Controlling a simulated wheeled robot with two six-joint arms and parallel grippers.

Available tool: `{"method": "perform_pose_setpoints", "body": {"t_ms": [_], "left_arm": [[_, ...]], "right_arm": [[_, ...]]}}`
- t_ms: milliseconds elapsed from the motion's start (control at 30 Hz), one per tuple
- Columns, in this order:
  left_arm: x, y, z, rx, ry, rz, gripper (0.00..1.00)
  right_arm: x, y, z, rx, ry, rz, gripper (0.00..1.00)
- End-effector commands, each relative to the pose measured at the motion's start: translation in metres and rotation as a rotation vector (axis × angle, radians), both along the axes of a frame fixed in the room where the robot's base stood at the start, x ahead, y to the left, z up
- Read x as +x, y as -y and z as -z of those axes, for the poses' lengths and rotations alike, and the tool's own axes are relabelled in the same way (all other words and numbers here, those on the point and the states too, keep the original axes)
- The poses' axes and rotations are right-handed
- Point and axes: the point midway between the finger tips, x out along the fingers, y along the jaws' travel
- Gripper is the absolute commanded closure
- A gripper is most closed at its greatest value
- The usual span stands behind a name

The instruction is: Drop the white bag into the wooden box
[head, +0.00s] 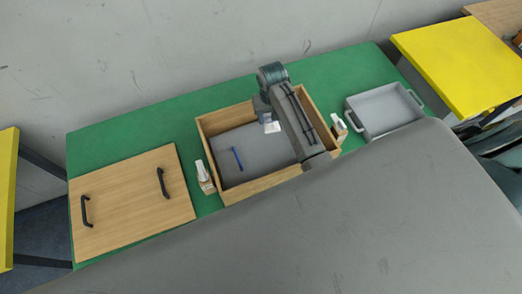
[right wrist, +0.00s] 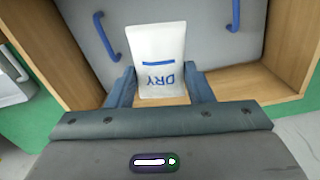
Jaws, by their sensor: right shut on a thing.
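The wooden box (head: 208,133) stands open on the green table, with a grey floor inside. The white bag (head: 272,127) is above the box's interior in the head view. In the right wrist view the white bag (right wrist: 158,52) shows blue "DRY" lettering and a blue line. My right gripper (right wrist: 160,88) is shut on its lower end in that view, with one finger on each side. My right arm reaches over the box and hides part of its right side. My left gripper is not in view.
Blue handles (head: 237,158) lie on the box's grey floor. Small bottles in wooden holders stand left (head: 205,178) and right (head: 339,130) of the box. A wooden panel with black handles (head: 125,205) lies left; a grey tray (head: 385,112) sits right.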

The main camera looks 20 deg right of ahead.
Motion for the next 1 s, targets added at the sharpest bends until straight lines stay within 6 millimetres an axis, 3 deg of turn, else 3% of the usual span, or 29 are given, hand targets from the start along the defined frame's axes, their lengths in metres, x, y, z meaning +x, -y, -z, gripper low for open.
{"method": "perform_pose_setpoints", "body": {"t_ms": [233,600,633,733,1000], "left_arm": [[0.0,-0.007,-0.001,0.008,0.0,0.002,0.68],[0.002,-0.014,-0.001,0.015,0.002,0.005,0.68],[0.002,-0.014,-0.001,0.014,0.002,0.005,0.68],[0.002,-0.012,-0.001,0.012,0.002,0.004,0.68],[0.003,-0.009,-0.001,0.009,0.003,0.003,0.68]], "right_arm": [[0.0,0.0,0.022,0.0,-0.001,0.0,0.76],[0.0,0.0,0.026,0.001,0.001,0.0,0.76],[0.0,0.0,0.026,0.0,0.001,0.0,0.48],[0.0,0.0,0.026,0.001,0.001,0.0,0.28],[0.0,0.0,0.026,0.001,0.001,0.0,0.28]]}}
